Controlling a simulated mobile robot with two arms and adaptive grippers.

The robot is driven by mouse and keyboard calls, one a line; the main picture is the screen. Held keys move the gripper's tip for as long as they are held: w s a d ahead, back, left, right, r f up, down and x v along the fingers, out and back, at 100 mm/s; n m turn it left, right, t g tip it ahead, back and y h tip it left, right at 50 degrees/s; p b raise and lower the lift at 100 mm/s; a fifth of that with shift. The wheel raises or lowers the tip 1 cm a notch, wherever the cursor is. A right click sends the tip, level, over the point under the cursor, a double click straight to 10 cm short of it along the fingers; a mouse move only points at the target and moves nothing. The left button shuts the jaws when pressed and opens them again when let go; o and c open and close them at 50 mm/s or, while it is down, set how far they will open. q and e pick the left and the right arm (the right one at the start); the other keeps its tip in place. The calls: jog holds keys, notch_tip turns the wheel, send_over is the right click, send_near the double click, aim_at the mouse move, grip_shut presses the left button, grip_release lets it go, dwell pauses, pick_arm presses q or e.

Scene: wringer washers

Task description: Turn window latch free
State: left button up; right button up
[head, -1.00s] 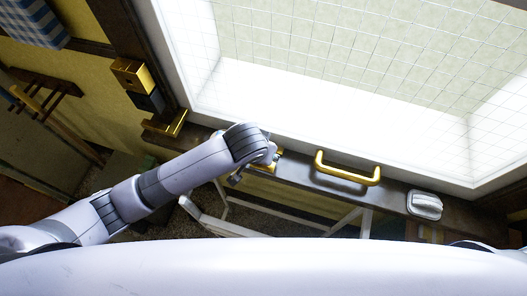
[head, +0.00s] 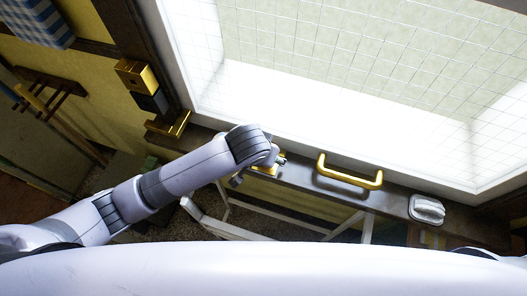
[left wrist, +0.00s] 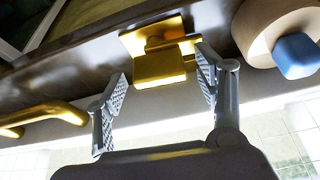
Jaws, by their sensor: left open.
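The window latch (left wrist: 160,62) is a gold block on a square gold plate, fixed to the dark window frame. In the left wrist view it sits ahead of and between the spread fingers of my left gripper (left wrist: 163,80); the right-hand finger is close to its side, and I cannot tell if it touches. In the head view my left gripper (head: 261,170) is at the window's lower frame and hides most of the latch (head: 266,169). The left gripper is open. My right gripper is not in view.
A gold bracket (head: 177,125) is at the left. A round tan object with a blue block (left wrist: 297,55) is near the latch.

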pick_arm(q)
jog(key=v, duration=1.1)
jog(key=shift+r, duration=0.25)
jog(key=shift+s, duration=0.2)
